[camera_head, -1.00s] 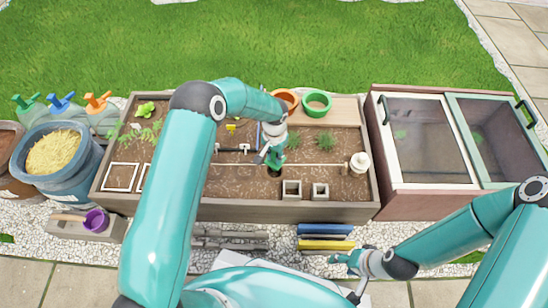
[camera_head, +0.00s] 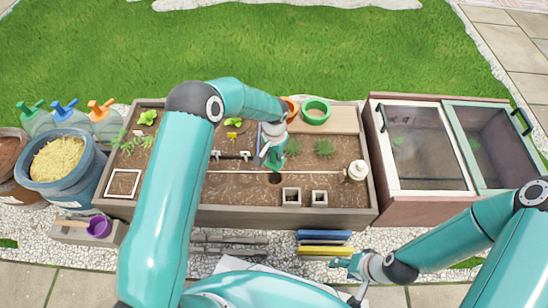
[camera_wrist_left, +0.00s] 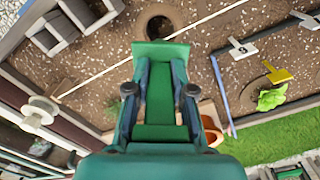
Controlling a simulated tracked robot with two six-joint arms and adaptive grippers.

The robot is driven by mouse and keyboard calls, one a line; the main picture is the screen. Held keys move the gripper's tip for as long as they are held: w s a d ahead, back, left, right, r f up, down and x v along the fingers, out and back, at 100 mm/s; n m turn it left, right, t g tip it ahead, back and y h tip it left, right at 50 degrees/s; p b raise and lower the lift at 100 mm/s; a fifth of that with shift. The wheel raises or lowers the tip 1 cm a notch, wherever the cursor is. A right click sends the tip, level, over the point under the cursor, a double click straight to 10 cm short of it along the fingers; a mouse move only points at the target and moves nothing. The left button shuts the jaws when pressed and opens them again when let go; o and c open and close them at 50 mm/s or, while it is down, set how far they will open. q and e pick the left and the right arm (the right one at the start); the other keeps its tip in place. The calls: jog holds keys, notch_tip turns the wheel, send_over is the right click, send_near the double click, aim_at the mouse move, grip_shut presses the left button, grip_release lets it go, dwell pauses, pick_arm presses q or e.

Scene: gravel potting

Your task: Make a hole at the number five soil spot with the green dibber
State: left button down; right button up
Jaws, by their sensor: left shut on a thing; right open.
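My left gripper (camera_head: 270,150) is above the middle of the planter's soil and is shut on the green dibber (camera_wrist_left: 160,55). The dibber also shows in the head view (camera_head: 275,160), partly covered by the gripper. A round dark hole (camera_head: 275,179) is in the soil just in front of the dibber. The hole also shows in the left wrist view (camera_wrist_left: 160,27), just beyond the dibber's end. The dibber appears clear of the soil. White markers (camera_wrist_left: 241,49) stand in the soil; I cannot read their numbers surely. My right gripper (camera_head: 345,262) is open and empty, in front of the planter.
The wooden planter (camera_head: 230,214) holds plants, two square grey pots (camera_head: 291,195) and a pale string with a white reel (camera_head: 357,171). A cold frame (camera_head: 420,140) stands right, a blue tub (camera_head: 65,180) left.

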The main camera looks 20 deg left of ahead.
pick_arm(q)
jog(key=shift+r+p, duration=1.05)
jog(key=shift+r, duration=1)
pick_arm(e)
notch_tip(320, 180, up, 2)
jog(key=shift+r, duration=0.2)
